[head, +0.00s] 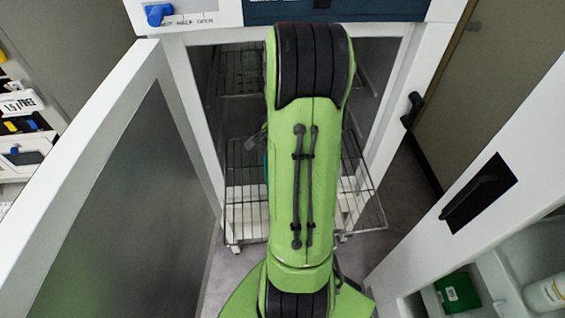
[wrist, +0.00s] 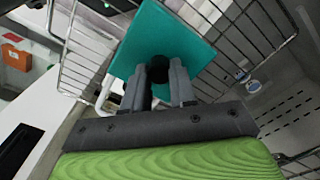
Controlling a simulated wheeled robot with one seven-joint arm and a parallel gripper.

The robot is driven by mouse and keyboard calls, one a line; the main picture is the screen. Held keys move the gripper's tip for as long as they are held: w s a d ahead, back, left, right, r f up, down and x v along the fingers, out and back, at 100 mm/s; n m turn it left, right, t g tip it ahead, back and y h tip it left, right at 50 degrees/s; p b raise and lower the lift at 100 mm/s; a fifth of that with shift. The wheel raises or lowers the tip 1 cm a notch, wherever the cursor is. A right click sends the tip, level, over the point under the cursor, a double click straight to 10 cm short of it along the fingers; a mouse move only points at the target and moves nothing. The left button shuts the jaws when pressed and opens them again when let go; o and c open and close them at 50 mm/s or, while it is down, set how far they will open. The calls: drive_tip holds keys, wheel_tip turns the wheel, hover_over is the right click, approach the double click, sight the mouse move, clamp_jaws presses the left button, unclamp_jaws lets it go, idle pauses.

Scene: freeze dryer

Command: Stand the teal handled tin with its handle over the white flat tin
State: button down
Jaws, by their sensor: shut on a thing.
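The teal handled tin (wrist: 165,45) fills the middle of the wrist view, with its dark round handle (wrist: 243,73) towards my gripper. My gripper (wrist: 160,80) is shut on this handle, its two grey fingers on either side. Pale, flat white shapes (head: 246,214) show low in the wire rack in the head view. I cannot tell whether one of them is the white flat tin.
A wire rack (head: 375,212) sticks out of the open cabinet, and its wires (wrist: 85,60) surround the tin in the wrist view. An open door (head: 120,200) stands at the left. A white unit with a black handle (head: 478,195) stands close at the right.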

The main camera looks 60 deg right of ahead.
drive_tip(key=shift+f, duration=0.85)
drive_tip(key=c, duration=0.9)
unclamp_jaws()
